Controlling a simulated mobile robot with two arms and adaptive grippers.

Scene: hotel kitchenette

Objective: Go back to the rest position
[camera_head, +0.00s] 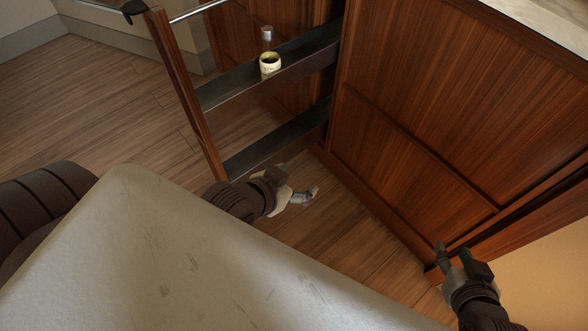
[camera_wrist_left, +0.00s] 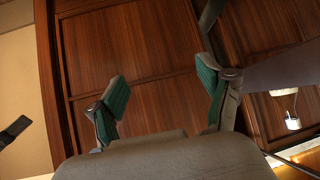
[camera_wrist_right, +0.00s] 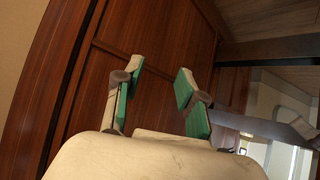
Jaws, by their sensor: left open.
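My left gripper (camera_head: 303,194) is low over the wooden floor, beside the lower shelf of the pulled-out cabinet unit. In the left wrist view its two green-padded fingers (camera_wrist_left: 160,92) stand apart with nothing between them. My right gripper (camera_head: 456,256) is at the lower right, close to the bottom of the wooden cabinet panel; whether it touches the panel cannot be told. In the right wrist view its green-padded fingers (camera_wrist_right: 158,88) are apart and empty. Both grippers point towards the cabinet.
The pull-out unit (camera_head: 182,90) juts out at the upper left, with dark metal shelves (camera_head: 235,88). An open yellowish jar (camera_head: 270,66) and a grey-capped container (camera_head: 267,36) stand at its upper shelf. The cabinet panel (camera_head: 450,90) fills the right. Bare floor (camera_head: 90,105) lies left.

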